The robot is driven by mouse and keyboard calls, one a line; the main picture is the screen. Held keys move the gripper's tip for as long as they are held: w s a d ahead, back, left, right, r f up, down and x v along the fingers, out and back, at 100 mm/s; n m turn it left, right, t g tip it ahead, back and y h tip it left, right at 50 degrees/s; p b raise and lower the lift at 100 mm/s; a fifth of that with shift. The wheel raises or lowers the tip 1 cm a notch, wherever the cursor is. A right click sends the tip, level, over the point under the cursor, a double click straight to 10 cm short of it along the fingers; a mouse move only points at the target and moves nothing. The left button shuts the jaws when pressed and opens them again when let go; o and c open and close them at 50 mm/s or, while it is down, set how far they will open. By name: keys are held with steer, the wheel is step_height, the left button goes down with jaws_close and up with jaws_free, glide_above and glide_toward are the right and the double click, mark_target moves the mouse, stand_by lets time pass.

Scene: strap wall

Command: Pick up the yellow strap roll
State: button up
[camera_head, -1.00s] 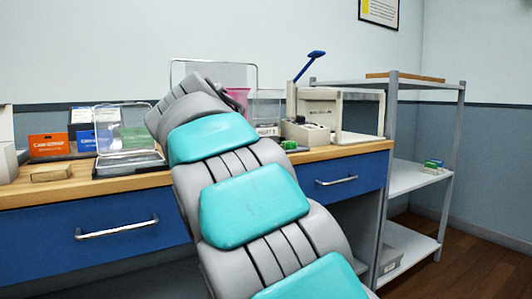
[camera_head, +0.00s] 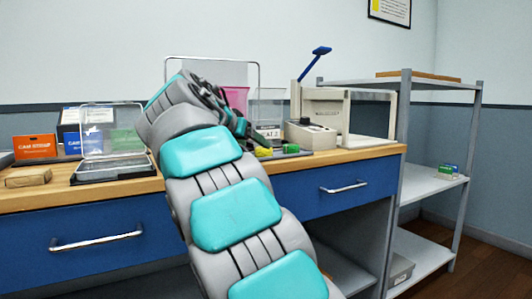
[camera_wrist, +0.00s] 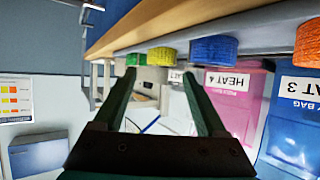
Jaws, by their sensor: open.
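In the head view the yellow roll (camera_head: 263,152) shows just right of my arm, near my gripper (camera_head: 242,130), with the green roll (camera_head: 291,148) further right. My arm hides part of the bench.
An orange roll (camera_wrist: 308,43) lies beyond the blue one. A pink bag (camera_wrist: 238,98) labelled HEAT 4 and a blue bag (camera_wrist: 293,125) are behind the rolls. A clear-lidded case (camera_head: 112,165) stands left of my arm, a beige machine (camera_head: 312,135) to the right.

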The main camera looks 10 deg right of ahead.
mark_target(260, 149)
steer(key=x, duration=0.6)
steer(key=shift+w+f, duration=0.15)
steer(key=shift+w, duration=0.1)
steer(key=shift+c, duration=0.3)
steer(key=c, duration=1.1)
